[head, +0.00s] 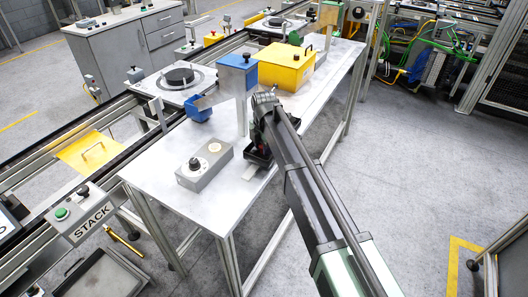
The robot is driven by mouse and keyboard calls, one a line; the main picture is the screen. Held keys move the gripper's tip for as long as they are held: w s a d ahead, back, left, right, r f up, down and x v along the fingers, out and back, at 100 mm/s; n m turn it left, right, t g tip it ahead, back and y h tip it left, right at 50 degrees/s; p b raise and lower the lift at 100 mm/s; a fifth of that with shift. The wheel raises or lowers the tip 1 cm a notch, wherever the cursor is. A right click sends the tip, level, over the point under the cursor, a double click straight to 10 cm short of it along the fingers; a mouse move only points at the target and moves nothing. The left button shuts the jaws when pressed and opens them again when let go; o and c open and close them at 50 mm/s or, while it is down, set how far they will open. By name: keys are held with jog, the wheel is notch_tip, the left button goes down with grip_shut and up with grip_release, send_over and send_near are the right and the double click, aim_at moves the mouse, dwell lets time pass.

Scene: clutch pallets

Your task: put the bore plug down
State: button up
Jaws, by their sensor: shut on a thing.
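My gripper (258,150) is low over the white table (222,221), right of the grey box with a knob. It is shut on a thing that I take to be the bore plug. The arm and the dark gripper body hide most of it, so its shape and whether it touches the table cannot be told. A dark, low piece shows around the fingertips, just above or on the tabletop.
A conveyor with a round dark part (179,76) runs behind. The table's front-left corner is clear.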

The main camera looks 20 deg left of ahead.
jog(key=shift+f, duration=0.15)
jog(key=o, duration=0.6)
notch_tip(320, 180, up, 12)
jog(key=p, duration=1.2)
jog(key=shift+r, duration=0.2)
